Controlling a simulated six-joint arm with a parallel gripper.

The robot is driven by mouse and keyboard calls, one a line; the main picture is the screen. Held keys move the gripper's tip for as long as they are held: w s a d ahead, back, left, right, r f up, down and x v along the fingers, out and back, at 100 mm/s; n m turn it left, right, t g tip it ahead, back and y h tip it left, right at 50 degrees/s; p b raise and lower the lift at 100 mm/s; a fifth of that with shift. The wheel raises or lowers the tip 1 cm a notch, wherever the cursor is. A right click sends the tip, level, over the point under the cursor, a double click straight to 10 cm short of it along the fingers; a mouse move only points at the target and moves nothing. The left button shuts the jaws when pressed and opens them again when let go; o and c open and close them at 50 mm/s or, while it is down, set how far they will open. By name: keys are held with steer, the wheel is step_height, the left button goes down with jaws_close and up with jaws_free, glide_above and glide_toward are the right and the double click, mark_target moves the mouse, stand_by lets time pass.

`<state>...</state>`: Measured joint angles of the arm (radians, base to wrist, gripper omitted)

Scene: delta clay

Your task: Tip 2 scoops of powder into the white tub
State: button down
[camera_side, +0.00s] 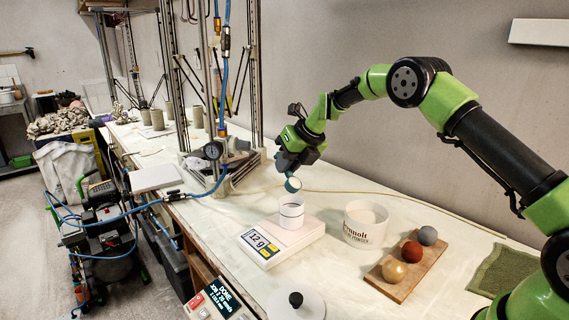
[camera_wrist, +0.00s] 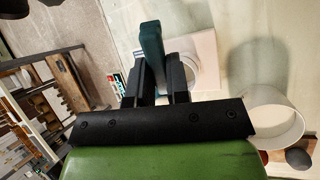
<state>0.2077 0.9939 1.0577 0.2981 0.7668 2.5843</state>
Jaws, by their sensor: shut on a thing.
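My gripper (camera_side: 288,160) is shut on a teal scoop (camera_side: 292,185), whose handle stands between the fingers in the wrist view (camera_wrist: 152,50). The scoop is tilted, just above the white tub (camera_side: 291,214), and apart from it. I cannot tell whether powder is in the scoop or falling. The tub stands upright on a scale (camera_side: 307,238) that reads 12 g. In the wrist view the tub (camera_wrist: 192,68) is partly hidden by the scoop and fingers. A larger white container with lettering (camera_side: 364,230), apparently the powder container, stands to the right and also shows in the wrist view (camera_wrist: 270,125).
A wooden board (camera_side: 405,283) with gold, red and grey balls lies at the right, near a green mat (camera_side: 503,271). A white lid with a black knob (camera_side: 296,305) lies in front.

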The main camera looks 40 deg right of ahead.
steer(key=d+t+y, duration=0.1)
steer(key=y, duration=0.1)
steer(key=m+t+y, duration=0.1)
steer(key=t+y, duration=0.1)
steer(key=y, duration=0.1)
steer(key=d+r+t+y, duration=0.1)
steer(key=y, duration=0.1)
steer(key=shift+s+d+m+t+y, duration=0.3)
steer(key=shift+s+d+m+t, duration=0.05)
steer(key=shift+s+m+t, duration=0.05)
steer(key=shift+a, duration=0.1)
